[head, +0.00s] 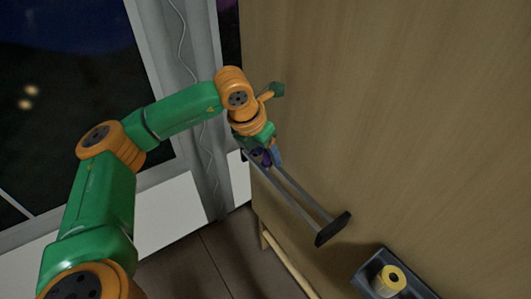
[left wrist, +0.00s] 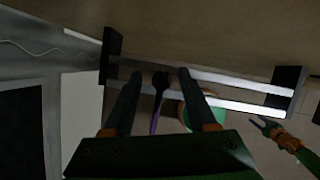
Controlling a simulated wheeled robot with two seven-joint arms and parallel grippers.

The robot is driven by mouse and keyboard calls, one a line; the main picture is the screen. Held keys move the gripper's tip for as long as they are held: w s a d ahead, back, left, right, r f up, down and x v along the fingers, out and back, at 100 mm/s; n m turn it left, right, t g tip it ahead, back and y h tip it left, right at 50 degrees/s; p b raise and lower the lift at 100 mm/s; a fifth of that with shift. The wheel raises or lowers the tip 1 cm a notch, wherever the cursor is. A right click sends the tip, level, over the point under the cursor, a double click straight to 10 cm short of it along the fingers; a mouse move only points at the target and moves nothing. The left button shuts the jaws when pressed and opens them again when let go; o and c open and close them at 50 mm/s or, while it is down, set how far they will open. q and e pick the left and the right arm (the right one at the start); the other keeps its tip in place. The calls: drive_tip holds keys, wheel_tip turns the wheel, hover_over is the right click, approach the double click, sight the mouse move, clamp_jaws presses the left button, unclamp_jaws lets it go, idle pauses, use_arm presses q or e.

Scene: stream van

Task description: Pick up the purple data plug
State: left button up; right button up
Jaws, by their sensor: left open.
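The purple data plug (left wrist: 160,82) is a dark head with a purple cable hanging down in the left wrist view. It is at the two-railed rack (left wrist: 215,80) on the wooden wall. My left gripper (left wrist: 157,78) is open, with one finger on each side of the plug and a gap to each. In the head view, the plug (head: 262,157) shows as a small purple patch below my left gripper (head: 266,148), at the far end of the rack (head: 300,200). My right gripper (left wrist: 263,124) shows small at the right of the left wrist view, its fingers apart and empty.
A dark tray (head: 367,273) with a yellow and white roll (head: 389,281) is at the lower right in the head view. The wooden wall (head: 400,120) stands close behind the rack. A thin white cable (head: 184,40) hangs left of it.

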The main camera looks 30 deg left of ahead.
use_arm(q)
clamp_jaws()
